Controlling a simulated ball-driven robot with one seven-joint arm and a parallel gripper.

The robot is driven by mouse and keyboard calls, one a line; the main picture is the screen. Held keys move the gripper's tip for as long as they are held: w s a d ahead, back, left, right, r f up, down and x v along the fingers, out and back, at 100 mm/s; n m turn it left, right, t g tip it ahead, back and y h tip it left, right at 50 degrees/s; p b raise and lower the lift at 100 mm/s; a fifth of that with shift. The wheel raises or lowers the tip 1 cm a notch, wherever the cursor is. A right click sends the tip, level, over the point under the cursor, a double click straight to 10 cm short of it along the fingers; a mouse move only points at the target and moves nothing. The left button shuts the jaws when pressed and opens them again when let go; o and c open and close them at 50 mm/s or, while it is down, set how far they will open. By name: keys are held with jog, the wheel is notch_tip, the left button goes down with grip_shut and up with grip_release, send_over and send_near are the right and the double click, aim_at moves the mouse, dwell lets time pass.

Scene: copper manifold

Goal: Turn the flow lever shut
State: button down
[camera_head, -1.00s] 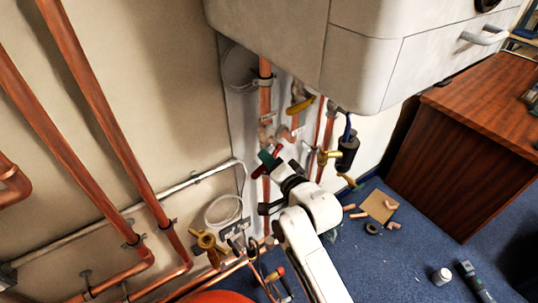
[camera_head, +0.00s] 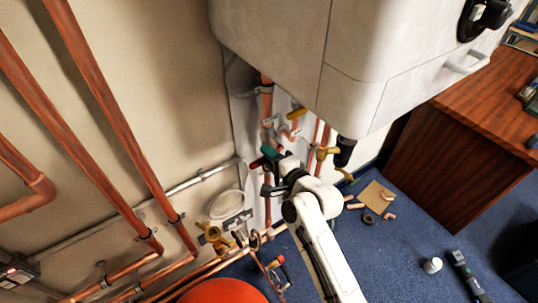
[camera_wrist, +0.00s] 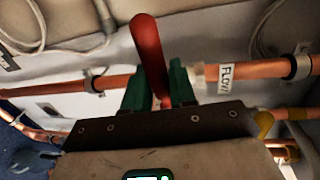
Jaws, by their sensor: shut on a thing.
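The red flow lever (camera_wrist: 148,45) stands up between my gripper's green fingers in the wrist view, with its rounded end beyond them. My gripper (camera_wrist: 160,86) is shut on it. A copper pipe (camera_wrist: 72,87) runs across behind the lever, and a white label (camera_wrist: 225,78) reading FLOW is on it, right of the fingers. The lever's lower end is hidden by the fingers and gripper body. In the head view my gripper (camera_head: 270,154) is at the pipes below the white boiler (camera_head: 300,60), with a bit of red (camera_head: 257,162) showing at its fingers.
A yellow-handled valve (camera_head: 325,153) is close to the right of my gripper. Yellow-brass fittings (camera_head: 213,237) are at lower left. A wooden desk (camera_head: 462,135) stands to the right. Pipe offcuts and a cardboard piece (camera_head: 376,196) lie on the blue carpet.

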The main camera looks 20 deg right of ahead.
jog(key=shift+r, duration=0.15)
jog(key=c, duration=1.1)
grip_release()
jog(key=v, duration=1.1)
jog(key=shift+f, duration=0.2)
